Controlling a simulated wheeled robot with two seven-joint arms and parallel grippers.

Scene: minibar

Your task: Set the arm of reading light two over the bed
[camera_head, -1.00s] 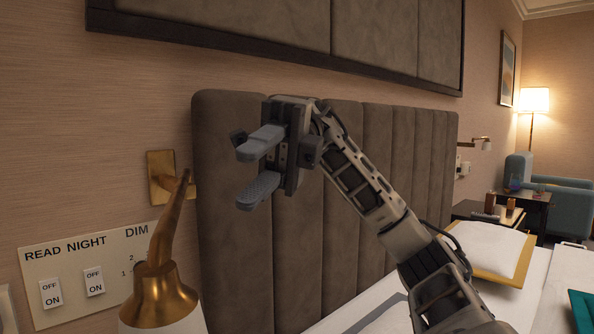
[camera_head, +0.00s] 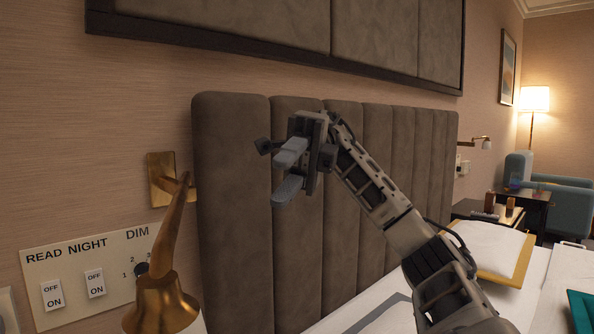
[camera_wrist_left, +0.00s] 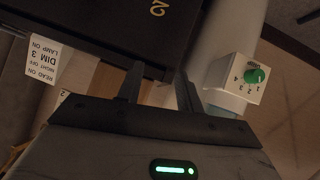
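A brass reading light stands close at the left of the head view. Its wall bracket (camera_head: 160,180) is on the wall beside the headboard, and its arm (camera_head: 173,225) comes down toward me to a bell-shaped shade (camera_head: 161,303). A second reading light (camera_head: 482,142) is on the wall past the headboard's far end. I cannot tell which is number two. My right gripper (camera_head: 288,172) is open and empty in front of the headboard, right of the near light and apart from it. My left gripper (camera_wrist_left: 158,88) has its fingers apart in the left wrist view, with nothing seen between them.
A switch panel (camera_head: 70,265) is on the wall left of the near light. The padded headboard (camera_head: 232,130) stands behind my right arm. The left wrist view shows a dark panel marked 2 (camera_wrist_left: 110,30) and a green-knobbed box (camera_wrist_left: 235,80).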

